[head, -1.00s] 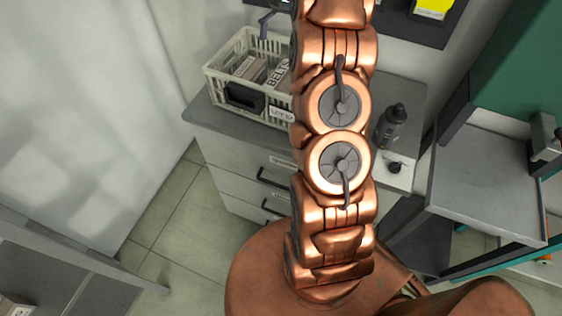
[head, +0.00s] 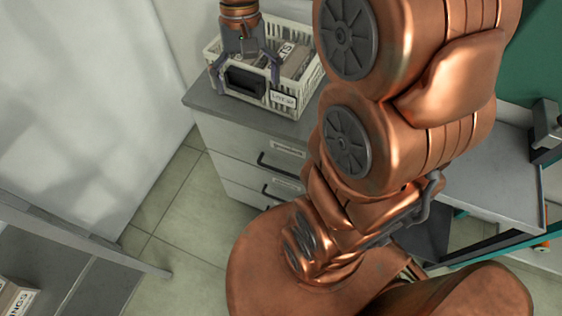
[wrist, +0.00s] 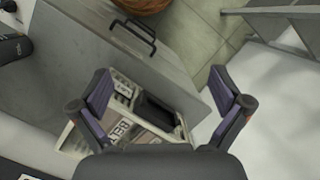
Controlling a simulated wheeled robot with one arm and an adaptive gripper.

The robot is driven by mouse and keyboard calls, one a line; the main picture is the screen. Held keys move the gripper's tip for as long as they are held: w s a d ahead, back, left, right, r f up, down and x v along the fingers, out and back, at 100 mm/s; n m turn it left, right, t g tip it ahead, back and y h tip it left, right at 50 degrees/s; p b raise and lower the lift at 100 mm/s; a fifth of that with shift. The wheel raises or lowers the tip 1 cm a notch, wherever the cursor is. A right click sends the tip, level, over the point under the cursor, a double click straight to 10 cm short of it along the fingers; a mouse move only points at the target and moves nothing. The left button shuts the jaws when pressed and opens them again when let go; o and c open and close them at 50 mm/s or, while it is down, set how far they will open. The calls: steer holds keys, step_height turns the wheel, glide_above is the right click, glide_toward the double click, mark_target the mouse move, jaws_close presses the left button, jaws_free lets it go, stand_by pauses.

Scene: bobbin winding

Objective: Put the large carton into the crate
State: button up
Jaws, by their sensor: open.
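The cream slatted crate (head: 212,62) stands on the grey cabinet top, with a tag on its front. It also shows in the wrist view (wrist: 72,138). A carton with dark lettering (head: 290,56) lies inside it, and lettering also shows between its walls in the wrist view. Another carton (head: 16,298), its lettering ending in "INGS", is partly in view at the lower left; I cannot tell which is the large one. My gripper (head: 245,72) is open and empty over the front of the crate, fingers pointing down. In the wrist view my gripper (wrist: 161,78) has its fingers spread apart.
The cabinet (head: 235,137) has drawers with dark bar handles. A grey shelf unit (head: 90,285) stands at the lower left, and a grey table (head: 500,180) is at the right. Bare tiled floor (head: 185,215) lies between. A dark bottle (wrist: 12,47) shows at the wrist view's left edge.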

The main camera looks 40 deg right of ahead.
steer(key=s+a+f+n, duration=0.2)
steer(key=s, duration=0.6)
steer(key=s+a+f+n+h, duration=0.1)
steer(key=s+a+f+n, duration=0.1)
steer(key=s, duration=0.6)
steer(key=shift+s+a+f+t, duration=0.15)
steer(key=shift+f+t, duration=0.15)
steer(key=shift+f, duration=0.4)
